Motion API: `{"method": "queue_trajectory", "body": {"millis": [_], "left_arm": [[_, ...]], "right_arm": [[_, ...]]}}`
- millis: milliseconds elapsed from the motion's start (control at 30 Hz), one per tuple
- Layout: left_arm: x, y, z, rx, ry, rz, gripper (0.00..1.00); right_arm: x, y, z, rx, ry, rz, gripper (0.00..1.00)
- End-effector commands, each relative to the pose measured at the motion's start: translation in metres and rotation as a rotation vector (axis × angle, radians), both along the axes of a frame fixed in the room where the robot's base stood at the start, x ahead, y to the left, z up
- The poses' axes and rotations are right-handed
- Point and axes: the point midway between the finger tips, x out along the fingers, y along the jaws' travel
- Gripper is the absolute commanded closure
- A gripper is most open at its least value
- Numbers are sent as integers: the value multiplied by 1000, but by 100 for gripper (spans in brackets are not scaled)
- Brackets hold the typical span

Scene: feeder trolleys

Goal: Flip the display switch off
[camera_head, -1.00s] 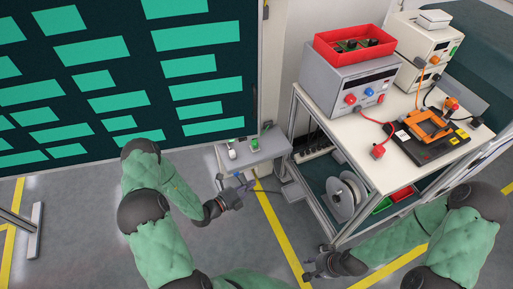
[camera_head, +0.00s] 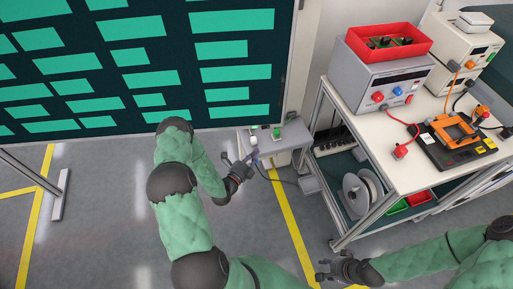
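The display (camera_head: 130,75) is a large dark panel with teal blocks, lit, at the upper left. Beside its lower right corner is a small grey box (camera_head: 290,134). On its top are a green switch (camera_head: 276,133) and a white switch-like part (camera_head: 253,139); which one belongs to the display I cannot tell. My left gripper (camera_head: 241,160) is just in front of the box, below and left of the switches, with its fingers apart and nothing between them. Whether it touches the box is unclear. My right gripper (camera_head: 321,270) is low over the floor, open and empty.
A trolley (camera_head: 375,150) at the right carries a grey power supply (camera_head: 375,80) with a red bin (camera_head: 388,42), and an orange device (camera_head: 452,130). A cable reel (camera_head: 362,192) sits on its lower shelf.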

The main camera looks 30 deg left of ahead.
Motion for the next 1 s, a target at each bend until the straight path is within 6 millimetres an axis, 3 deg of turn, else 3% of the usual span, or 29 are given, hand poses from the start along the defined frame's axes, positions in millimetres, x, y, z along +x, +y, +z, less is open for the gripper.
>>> {"method": "queue_trajectory", "body": {"millis": [467, 700, 1000], "left_arm": [[88, -1, -2, 1, -3, -3, 100], [107, 23, -2, 1, -2, 0, 100], [113, 29, 0, -1, 0, -1, 100]], "right_arm": [[0, 0, -29, 0, 0, 0, 60], [0, 0, -42, 0, 0, 0, 60], [0, 0, -43, 0, 0, 0, 60]]}}
